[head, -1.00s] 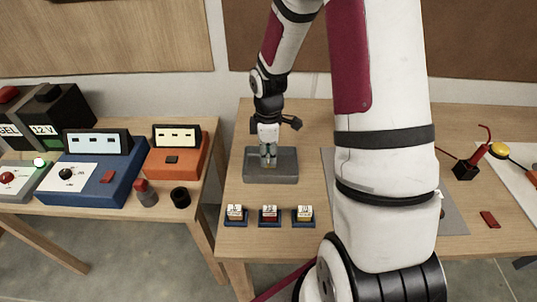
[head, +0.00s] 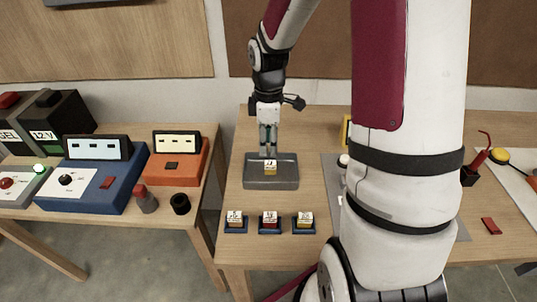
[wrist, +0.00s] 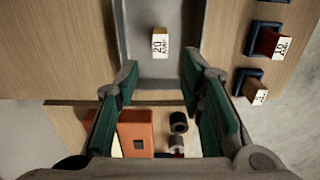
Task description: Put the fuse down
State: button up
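The fuse (head: 270,168) is a small block with a white label and a yellowish body. It lies in the grey tray (head: 258,185) on the right-hand table. The wrist view shows the fuse (wrist: 160,44) on the tray floor with its label facing up, seemingly reading 20. My gripper (head: 268,152) is above the tray, just behind the fuse in the head view. In the wrist view, the green-padded fingers of my gripper (wrist: 162,76) are spread apart with nothing between them, and the fuse lies beyond the tips.
Three labelled fuses in blue holders (head: 269,224) stand along the table's front edge. A gap separates this table from the left one, which carries a blue meter box (head: 90,187), an orange meter box (head: 180,166) and a black cylinder (head: 180,203). My arm hides part of a grey mat.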

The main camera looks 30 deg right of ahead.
jog(key=s+a+r+m+t+h, duration=0.1)
jog(key=s+a+r+m, duration=0.15)
jog(key=r, duration=0.55)
jog(key=s+a+r+m+t, duration=0.1)
jog(key=s+a+r+m, duration=0.2)
jog(key=r, duration=0.5)
jog(key=s+a+r+m+t+y, duration=0.1)
jog(key=s+a+r+m+t, duration=0.2)
jog(key=s, duration=0.9)
notch_tip(320, 180, up, 3)
jog(key=a+m, duration=0.2)
jog(key=a, duration=0.1)
jog(key=shift+s+m, duration=0.3)
jog(key=shift+m, duration=0.05)
